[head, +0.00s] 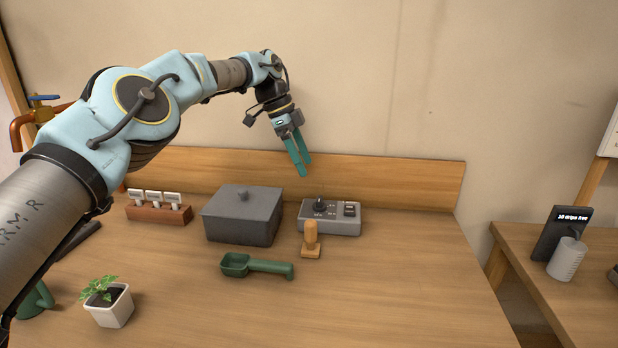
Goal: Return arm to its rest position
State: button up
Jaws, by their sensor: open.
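My gripper (304,172) is at the end of my arm, which reaches in from the left over the wooden table (390,290). Its two teal fingers point down and are apart, with nothing between them. It hangs in the air in front of the wooden backboard (400,181), above the grey control box (338,218) and to the upper right of the grey lidded box (243,216). The arm is stretched out and bent at its elbow.
A green scoop (257,267), a wooden stamp-like tool (311,240), a potted plant (108,302) and a wooden rack with white tags (158,209) stand on the table. The right part is clear. A second table (560,285) is at the right.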

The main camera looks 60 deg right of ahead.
jog(key=shift+w+r, duration=0.15)
jog(key=shift+r, duration=0.2)
jog(key=shift+w+a, duration=0.1)
dwell(0.3)
jog(key=w+a+n+t, duration=0.4)
jog(key=w+a+n, duration=1.1)
jog(key=w+a, duration=1.4)
jog(key=a+f+n+t, duration=0.1)
jog(key=a+n, duration=0.3)
jog(key=a, duration=0.9)
jog(key=a+f+n, duration=0.2)
jog(key=a+n, duration=0.2)
jog(key=a, duration=0.9)
jog(key=s+a+f+n, duration=0.1)
jog(key=s+a+n, duration=0.3)
jog(key=a, duration=0.3)
jog(key=s+a+f+n+y, duration=0.1)
jog(key=s+a+n, duration=0.3)
jog(key=s+a, duration=0.2)
jog(key=shift+a+t, duration=0.4)
jog(key=shift+a, duration=0.85)
